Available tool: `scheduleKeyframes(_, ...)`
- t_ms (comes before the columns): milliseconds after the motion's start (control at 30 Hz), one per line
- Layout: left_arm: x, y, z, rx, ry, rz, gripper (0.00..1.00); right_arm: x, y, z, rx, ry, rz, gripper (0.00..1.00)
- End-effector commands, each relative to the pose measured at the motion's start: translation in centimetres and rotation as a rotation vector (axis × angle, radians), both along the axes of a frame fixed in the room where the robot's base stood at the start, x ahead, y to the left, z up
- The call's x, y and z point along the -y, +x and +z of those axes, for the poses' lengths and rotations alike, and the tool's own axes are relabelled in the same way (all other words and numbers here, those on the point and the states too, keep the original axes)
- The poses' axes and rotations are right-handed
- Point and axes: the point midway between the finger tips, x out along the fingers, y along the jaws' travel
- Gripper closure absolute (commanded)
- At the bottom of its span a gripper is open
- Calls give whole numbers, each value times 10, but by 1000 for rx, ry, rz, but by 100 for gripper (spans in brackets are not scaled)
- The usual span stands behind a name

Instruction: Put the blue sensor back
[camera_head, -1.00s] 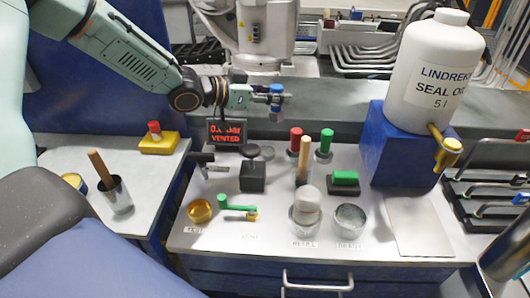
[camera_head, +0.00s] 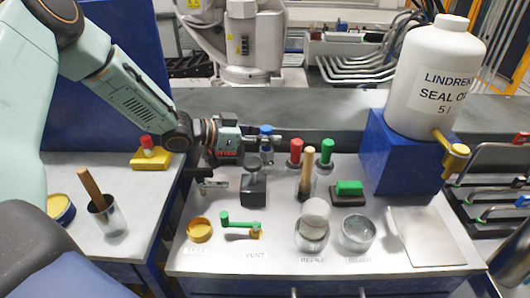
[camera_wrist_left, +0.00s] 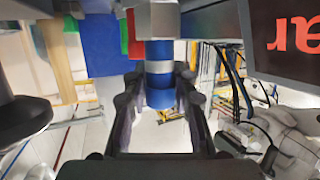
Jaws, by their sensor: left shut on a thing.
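The blue sensor (camera_head: 266,131) is a small blue cylinder, held upright over the back of the white bench. In the left wrist view it shows as a blue cylinder with a silver band (camera_wrist_left: 159,96) between my fingers. My left gripper (camera_head: 263,143) is shut on it, coming in from the left. The red sensor (camera_head: 296,147) and green sensor (camera_head: 325,148) stand upright to its right. The red-lettered display (camera_head: 222,154) is partly hidden behind my gripper. Whether the blue sensor touches anything below is unclear. My right gripper is not in view.
A black block (camera_head: 253,193) stands below the gripper. In front are a gold cup (camera_head: 199,230), a green-handled valve (camera_head: 240,223), jars and a wooden-handled tool (camera_head: 307,168). A large white bottle (camera_head: 434,80) on a blue stand (camera_head: 398,160) rises at right.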

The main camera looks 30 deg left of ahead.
Motion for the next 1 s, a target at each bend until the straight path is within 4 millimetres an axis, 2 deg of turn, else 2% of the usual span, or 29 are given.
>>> scheduleKeyframes(333, -3, 0, -38, 1, 1, 0, 100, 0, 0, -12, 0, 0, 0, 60)
scheduleKeyframes(567, -4, 0, -38, 2, 1, 1, 100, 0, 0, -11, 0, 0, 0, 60)
scheduleKeyframes(600, -4, 0, -38, 1, 2, 0, 70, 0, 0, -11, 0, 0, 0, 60)
scheduleKeyframes(833, -3, 0, -38, 2, 0, 1, 51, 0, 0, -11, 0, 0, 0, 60)
scheduleKeyframes(1000, -3, 0, -37, 2, 1, 0, 51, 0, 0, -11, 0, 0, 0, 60)
